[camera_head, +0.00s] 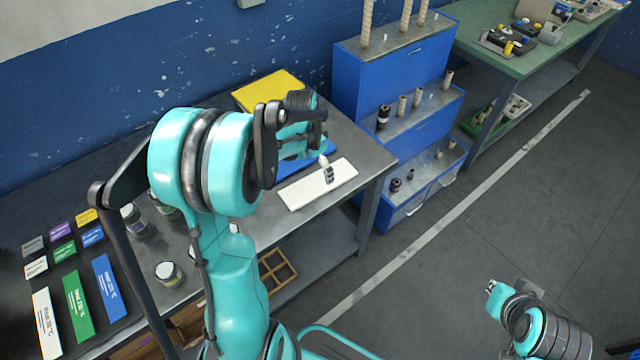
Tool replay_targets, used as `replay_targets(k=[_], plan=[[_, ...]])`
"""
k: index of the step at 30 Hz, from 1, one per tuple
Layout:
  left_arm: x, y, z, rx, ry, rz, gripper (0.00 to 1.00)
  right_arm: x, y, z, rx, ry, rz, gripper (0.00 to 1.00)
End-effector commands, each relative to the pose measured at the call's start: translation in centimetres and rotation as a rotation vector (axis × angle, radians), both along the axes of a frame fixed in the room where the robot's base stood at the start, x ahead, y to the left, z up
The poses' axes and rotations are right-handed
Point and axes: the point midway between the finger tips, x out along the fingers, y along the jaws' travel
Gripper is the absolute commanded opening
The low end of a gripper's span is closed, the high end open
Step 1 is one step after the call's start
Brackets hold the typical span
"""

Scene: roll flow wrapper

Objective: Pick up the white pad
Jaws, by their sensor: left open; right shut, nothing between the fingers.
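The white pad (303,192) lies flat on the grey metal table, near its front right edge. My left gripper (325,163) is over the table at the pad, open, with a fingertip overlapping the pad's middle in the picture. I cannot tell whether it touches the pad. Part of the pad's far edge is hidden behind the gripper. My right gripper (492,290) is low at the lower right, over the floor, far from the table, shut and empty.
A blue pad (293,168) lies just behind the white pad, partly hidden by my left arm. A yellow pad (262,93) lies farther back. Jars (168,272) and coloured cards (78,305) are at left. A blue stepped rack (405,75) stands right of the table.

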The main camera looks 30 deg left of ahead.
Motion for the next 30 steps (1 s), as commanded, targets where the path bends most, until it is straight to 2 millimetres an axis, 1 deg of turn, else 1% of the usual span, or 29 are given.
replay_targets(k=[1,4,9,14,19,21,24,29,30], plan=[[0.3,0.6,-0.8,-0.004,0.009,-0.009,0.97,0.0,0.0,-0.1,0.000,0.000,0.000,0.00],[0.5,0.9,-1.8,-0.008,0.018,-0.025,0.97,0.0,0.0,-0.3,0.000,0.000,0.000,0.00],[0.9,0.9,-3.8,-0.009,0.021,-0.028,0.97,0.0,0.0,-1.1,0.000,0.000,0.000,0.00],[1.3,0.9,-5.1,-0.009,0.020,-0.027,0.97,0.0,0.0,-1.7,0.000,0.000,0.000,0.00],[2.3,0.9,-7.7,-0.009,0.020,-0.027,0.97,0.0,0.0,-3.3,0.000,0.000,0.000,0.00],[2.3,0.8,-8.7,-0.009,0.020,-0.026,0.97,0.0,0.0,-3.7,0.000,0.000,0.000,0.00],[2.4,0.7,-9.3,-0.009,0.020,-0.026,0.97,0.0,0.0,-3.8,0.000,0.000,0.000,0.00],[2.4,0.7,-9.1,-0.009,0.020,-0.026,0.97,0.0,0.0,-3.7,0.000,0.000,0.000,0.00],[2.4,0.7,-9.1,-0.009,0.020,-0.026,0.92,0.0,0.0,-3.6,0.000,0.000,0.000,0.00]])
